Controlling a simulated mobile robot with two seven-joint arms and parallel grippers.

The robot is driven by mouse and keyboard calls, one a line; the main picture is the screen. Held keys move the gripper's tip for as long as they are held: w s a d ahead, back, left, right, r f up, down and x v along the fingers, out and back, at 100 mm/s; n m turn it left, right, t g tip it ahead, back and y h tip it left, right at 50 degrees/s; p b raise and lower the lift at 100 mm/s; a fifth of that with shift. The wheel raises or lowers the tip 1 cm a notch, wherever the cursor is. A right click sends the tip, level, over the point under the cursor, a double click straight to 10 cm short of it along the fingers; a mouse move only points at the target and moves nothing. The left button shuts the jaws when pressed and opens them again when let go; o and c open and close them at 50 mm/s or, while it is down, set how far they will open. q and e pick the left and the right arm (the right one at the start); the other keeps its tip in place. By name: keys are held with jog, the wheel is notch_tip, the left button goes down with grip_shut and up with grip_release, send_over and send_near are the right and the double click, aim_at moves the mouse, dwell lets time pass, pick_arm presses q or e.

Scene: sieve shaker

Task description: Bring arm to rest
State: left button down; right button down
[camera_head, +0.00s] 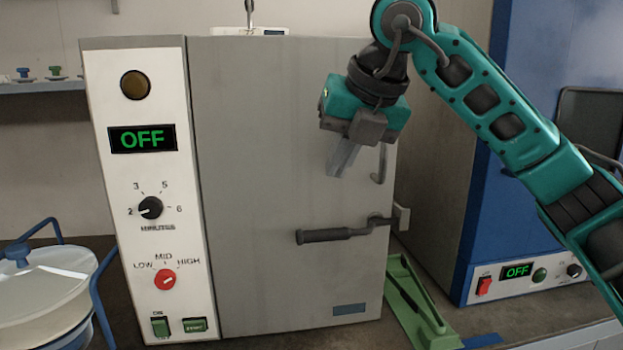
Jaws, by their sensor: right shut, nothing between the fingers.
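My right gripper (342,158) hangs in front of the upper right of the grey door of the sieve shaker (265,140). It points downward, its fingers are together and nothing is between them. My teal right arm comes in from the right edge and bends over at the top. The gripper is above the dark door handle (335,235) and apart from it. The door looks closed. The shaker's display (142,138) reads OFF. My left gripper is not in view.
A blue machine (530,200) with its own OFF display stands at right, behind my arm. A green stand (415,300) is on the bench beside the shaker. A lidded round container (45,290) stands at lower left. A shelf (50,87) is at upper left.

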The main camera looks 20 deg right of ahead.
jog(key=s+a+f+n+g+y, duration=0.1)
jog(key=s+a+f+g+y, duration=0.15)
jog(key=a+f+y, duration=0.35)
jog(key=s+a+f+n+g+y, duration=0.1)
jog(key=s+a+n+g+y, duration=0.2)
jog(key=a, duration=0.5)
jog(key=s+a+f+g+y, duration=0.1)
jog(key=a+f+g+y, duration=0.1)
jog(key=a+f+y, duration=0.35)
jog(key=w+d+f+m+t+h, duration=0.2)
jog(key=d+f+m+t+h, duration=0.25)
jog(key=f+m+t, duration=0.75)
jog(key=w+d+f+m+t+h, duration=0.25)
jog(key=d+f+m+t, duration=0.45)
jog(key=m, duration=0.9)
jog(key=s+d+f+m+g+h, duration=0.1)
jog(key=s+f+m+g+h, duration=0.2)
jog(key=s+f, duration=0.4)
jog(key=s+d+f+m+g+h, duration=0.2)
jog(key=s+f, duration=0.5)
jog(key=f, duration=0.5)
jog(key=shift+s+d+m+g+h, duration=0.15)
jog(key=shift+s+m+g+h, duration=0.1)
jog(key=shift+m+g+h, duration=0.45)
